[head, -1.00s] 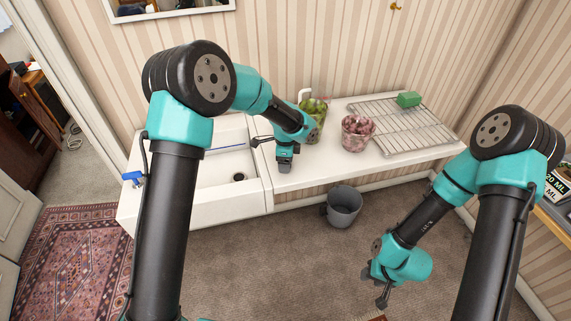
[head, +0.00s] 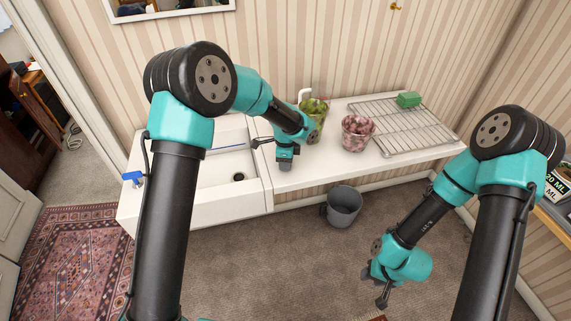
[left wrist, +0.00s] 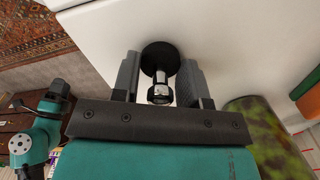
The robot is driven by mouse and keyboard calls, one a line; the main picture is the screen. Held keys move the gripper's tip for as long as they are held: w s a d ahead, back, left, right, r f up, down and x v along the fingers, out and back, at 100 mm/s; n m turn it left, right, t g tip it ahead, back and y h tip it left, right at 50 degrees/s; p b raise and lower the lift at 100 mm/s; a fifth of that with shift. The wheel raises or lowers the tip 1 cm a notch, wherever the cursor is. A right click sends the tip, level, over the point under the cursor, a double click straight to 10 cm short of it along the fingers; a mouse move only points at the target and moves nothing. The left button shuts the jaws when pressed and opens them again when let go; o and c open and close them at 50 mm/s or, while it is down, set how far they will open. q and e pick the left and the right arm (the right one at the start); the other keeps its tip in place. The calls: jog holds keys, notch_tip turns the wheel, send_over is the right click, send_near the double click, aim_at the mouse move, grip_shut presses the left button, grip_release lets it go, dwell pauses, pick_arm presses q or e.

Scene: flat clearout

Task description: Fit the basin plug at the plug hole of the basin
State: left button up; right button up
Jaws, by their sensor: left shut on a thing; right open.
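The basin plug (left wrist: 160,58) has a round black disc and a short chrome stem. In the left wrist view it sits between the two fingers of my left gripper (left wrist: 158,72), which is shut on it. In the head view my left gripper (head: 285,164) is over the white counter just right of the basin (head: 210,208), and it hides the plug. The dark plug hole (head: 239,177) shows in the basin floor, left of this gripper. My right gripper (head: 383,294) is open and hangs low over the carpet at the right, away from the basin.
A green patterned pot (head: 315,124) stands close behind my left gripper. A pink patterned pot (head: 356,134), a wire rack (head: 405,128) and a green block (head: 409,99) are further right on the counter. A grey bucket (head: 344,206) stands on the floor.

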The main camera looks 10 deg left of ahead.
pick_arm(q)
jog(key=shift+c, duration=0.8)
jog(key=shift+r, duration=0.1)
jog(key=shift+r, duration=1.45)
jog(key=shift+s+r, duration=0.2)
jog(key=shift+r, duration=0.1)
jog(key=s+d+r, duration=0.1)
jog(key=s+d, duration=0.1)
jog(key=s, duration=1.3)
jog(key=shift+s+r, duration=0.15)
jog(key=shift+s, duration=0.1)
jog(key=shift+d, duration=0.1)
